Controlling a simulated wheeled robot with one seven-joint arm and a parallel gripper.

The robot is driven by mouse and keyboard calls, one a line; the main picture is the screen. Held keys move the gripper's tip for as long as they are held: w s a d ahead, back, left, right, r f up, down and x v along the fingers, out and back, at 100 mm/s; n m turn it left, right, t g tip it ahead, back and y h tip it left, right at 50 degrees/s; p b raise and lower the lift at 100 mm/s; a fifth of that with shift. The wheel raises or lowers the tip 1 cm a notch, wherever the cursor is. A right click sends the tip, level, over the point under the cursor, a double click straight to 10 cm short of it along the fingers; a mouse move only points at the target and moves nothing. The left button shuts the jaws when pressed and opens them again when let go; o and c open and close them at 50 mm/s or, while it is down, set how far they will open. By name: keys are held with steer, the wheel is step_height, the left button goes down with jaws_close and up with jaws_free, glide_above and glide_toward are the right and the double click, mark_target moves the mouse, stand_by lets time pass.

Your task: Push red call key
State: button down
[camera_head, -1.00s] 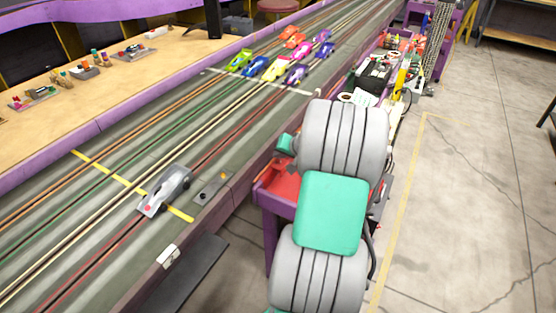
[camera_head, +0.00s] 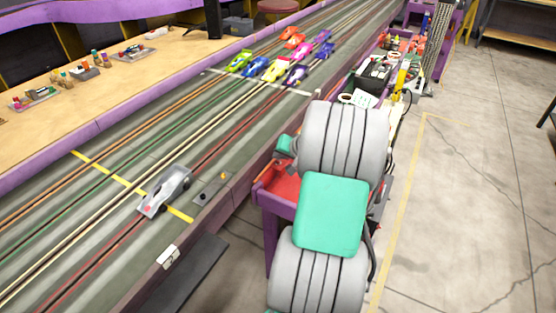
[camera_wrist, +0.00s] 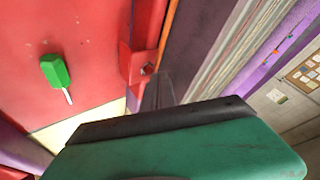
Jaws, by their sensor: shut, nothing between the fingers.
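In the wrist view a small red piece (camera_wrist: 138,63) with a dark round spot stands at the edge of a red surface (camera_wrist: 85,25); it may be the red call key, but I cannot tell for sure. My gripper (camera_wrist: 158,88) shows as dark, narrow fingers just below this piece, shut and empty. They look close to it; whether they touch is not clear. In the head view my arm hides the gripper and most of the red area (camera_head: 279,181) beside the track.
A green-handled tool (camera_wrist: 55,71) lies on the red surface. The slot track (camera_head: 120,235) runs along the left, with a silver car (camera_head: 165,191) near a yellow line and several coloured cars farther up. Tools and boxes crowd the bench behind my arm. Floor at right is clear.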

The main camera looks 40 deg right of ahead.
steer(key=shift+r+p, duration=2.15)
steer(key=shift+r, duration=0.95)
steer(key=shift+f, duration=0.1)
